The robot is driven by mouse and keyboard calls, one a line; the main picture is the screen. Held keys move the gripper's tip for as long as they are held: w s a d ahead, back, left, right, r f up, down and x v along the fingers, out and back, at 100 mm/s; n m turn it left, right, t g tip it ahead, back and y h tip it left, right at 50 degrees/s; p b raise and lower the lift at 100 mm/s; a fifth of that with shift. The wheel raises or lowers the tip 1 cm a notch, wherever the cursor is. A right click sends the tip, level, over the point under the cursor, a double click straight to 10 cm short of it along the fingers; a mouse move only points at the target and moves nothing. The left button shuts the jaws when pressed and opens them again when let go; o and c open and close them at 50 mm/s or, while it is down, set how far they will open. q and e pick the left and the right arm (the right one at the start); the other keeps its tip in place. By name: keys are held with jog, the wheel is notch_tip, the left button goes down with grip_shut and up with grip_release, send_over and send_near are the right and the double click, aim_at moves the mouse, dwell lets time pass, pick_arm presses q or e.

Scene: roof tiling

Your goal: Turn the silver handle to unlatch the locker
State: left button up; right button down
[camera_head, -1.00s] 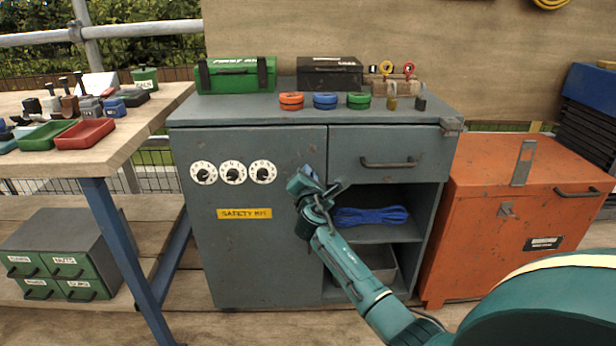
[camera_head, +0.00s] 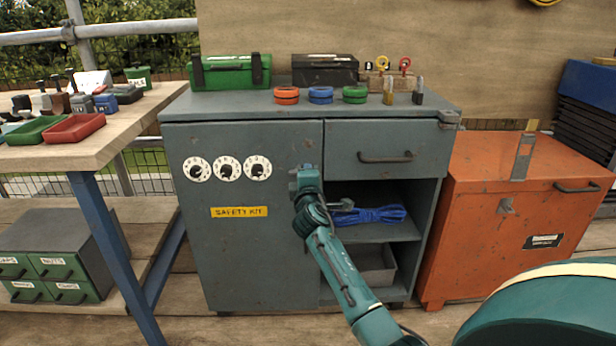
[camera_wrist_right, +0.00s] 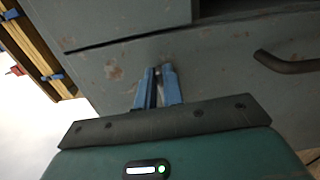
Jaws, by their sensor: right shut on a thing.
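The grey locker (camera_head: 240,260) has a closed left door with three white dials and a yellow "SAFETY KIT" label. My right gripper (camera_head: 305,172) is at the right edge of this door, beside the dials. In the right wrist view its blue fingers (camera_wrist_right: 158,88) are close together against the grey front, shut on the handle. The silver handle itself is hidden by the fingers and wrist, so its angle cannot be made out. My left gripper is not in view.
A drawer with a dark handle (camera_head: 386,157) is right of the door, above an open shelf with blue rope (camera_head: 370,215). An orange chest (camera_head: 500,240) stands close on the right. A wooden workbench (camera_head: 120,135) stands on the left.

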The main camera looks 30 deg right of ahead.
jog(key=shift+w+a+f+m, duration=0.15)
jog(key=shift+a+m, duration=0.15)
jog(key=shift+a, duration=0.15)
jog(key=c, duration=1.6)
grip_release()
jog(key=shift+w, duration=0.1)
jog(key=shift+o, duration=0.4)
jog(key=shift+d, duration=0.2)
jog(key=shift+s, duration=0.25)
